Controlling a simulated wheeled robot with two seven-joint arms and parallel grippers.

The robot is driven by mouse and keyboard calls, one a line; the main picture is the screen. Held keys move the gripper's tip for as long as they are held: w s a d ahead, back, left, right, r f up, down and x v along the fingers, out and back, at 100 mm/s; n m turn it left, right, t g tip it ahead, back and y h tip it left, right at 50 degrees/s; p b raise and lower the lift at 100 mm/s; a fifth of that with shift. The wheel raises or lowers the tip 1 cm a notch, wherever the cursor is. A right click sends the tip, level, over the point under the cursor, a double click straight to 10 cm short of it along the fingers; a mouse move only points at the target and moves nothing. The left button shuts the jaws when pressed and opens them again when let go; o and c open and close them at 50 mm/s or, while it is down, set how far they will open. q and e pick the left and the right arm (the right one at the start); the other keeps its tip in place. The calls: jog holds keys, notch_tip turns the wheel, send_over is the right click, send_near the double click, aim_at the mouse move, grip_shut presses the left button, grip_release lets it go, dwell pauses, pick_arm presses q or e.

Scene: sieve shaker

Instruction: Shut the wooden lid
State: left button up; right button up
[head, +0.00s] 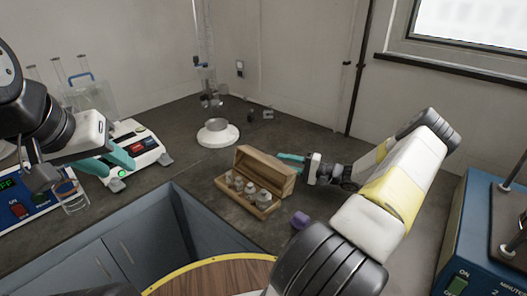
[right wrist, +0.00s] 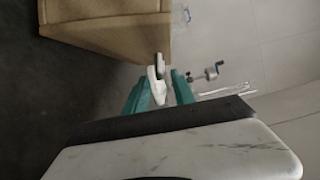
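The wooden box (head: 253,203) stands on the dark counter with its lid (head: 265,169) raised, standing up along the back edge. Several metal weights with knobs sit inside the box. My right gripper (head: 284,157) is behind the lid, at its upper right; whether it touches the lid I cannot tell.
A white balance (head: 138,145) and a blue instrument (head: 35,207) stand at the left. A round white stand (head: 218,136) is behind the box. A purple object (head: 300,220) lies to its right. A blue machine (head: 480,235) is at far right.

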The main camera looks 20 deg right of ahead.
aim_at(266, 169)
jog(key=shift+x, duration=1.55)
grip_shut()
jog(key=shift+f, duration=0.1)
